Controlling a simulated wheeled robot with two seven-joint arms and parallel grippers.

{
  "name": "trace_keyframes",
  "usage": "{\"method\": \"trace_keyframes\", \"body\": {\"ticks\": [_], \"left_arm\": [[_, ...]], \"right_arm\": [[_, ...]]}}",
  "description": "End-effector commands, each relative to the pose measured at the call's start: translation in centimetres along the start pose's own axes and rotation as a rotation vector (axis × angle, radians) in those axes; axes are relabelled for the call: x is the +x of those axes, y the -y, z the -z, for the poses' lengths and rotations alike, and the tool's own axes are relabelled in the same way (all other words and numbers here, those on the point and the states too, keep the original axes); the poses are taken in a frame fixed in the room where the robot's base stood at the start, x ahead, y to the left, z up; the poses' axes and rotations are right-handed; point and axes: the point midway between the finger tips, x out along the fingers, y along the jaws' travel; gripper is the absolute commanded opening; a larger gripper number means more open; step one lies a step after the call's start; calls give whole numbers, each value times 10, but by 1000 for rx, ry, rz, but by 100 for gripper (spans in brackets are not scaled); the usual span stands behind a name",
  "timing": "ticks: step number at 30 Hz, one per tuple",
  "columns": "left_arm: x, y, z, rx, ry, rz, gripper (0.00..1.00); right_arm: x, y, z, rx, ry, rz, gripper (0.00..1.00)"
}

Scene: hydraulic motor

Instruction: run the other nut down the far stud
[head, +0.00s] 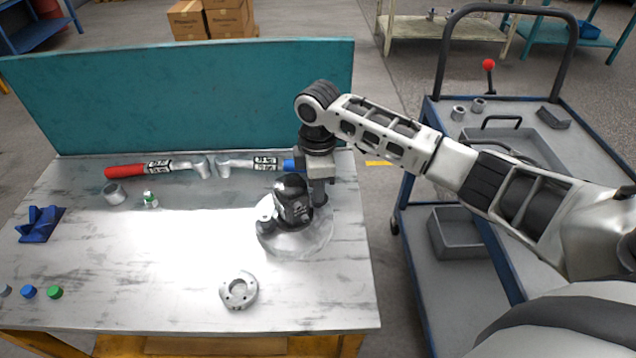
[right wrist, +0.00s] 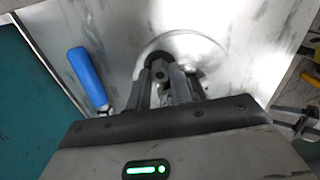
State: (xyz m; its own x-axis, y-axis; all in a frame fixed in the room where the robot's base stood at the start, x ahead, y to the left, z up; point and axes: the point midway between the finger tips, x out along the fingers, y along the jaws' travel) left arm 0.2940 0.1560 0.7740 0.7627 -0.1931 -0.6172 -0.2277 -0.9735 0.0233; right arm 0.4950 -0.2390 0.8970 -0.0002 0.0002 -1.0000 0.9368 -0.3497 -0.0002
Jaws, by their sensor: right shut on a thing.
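The black hydraulic motor (head: 292,198) stands upright on a pale round base (head: 312,240) near the right side of the table. My right gripper (head: 318,198) comes down from above at the motor's far right side. In the right wrist view its fingers (right wrist: 165,88) are shut on a small dark nut (right wrist: 160,72) over the round base. The far stud is hidden by the gripper, so I cannot tell how the nut sits on it. My left gripper is not in view.
A red-handled tool (head: 125,172) and a blue-handled tool (head: 290,165) lie along the teal back panel (head: 190,100). A grey ring flange (head: 238,290) lies in front of the motor. A blue cart (head: 415,260) stands right of the table.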

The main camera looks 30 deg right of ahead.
Motion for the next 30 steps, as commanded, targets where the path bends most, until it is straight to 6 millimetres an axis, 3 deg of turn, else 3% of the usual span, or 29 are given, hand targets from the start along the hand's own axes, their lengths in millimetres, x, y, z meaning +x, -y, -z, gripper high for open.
{"method": "trace_keyframes", "body": {"ticks": [7,8,20,30], "left_arm": [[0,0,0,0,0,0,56],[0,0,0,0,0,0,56],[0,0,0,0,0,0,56],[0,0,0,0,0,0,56]], "right_arm": [[-1,-1,0,23,-1,-2,0],[-1,-1,0,23,-1,-2,30],[0,0,-1,-5,0,-1,31],[0,0,-1,-586,2,-2,31]]}}
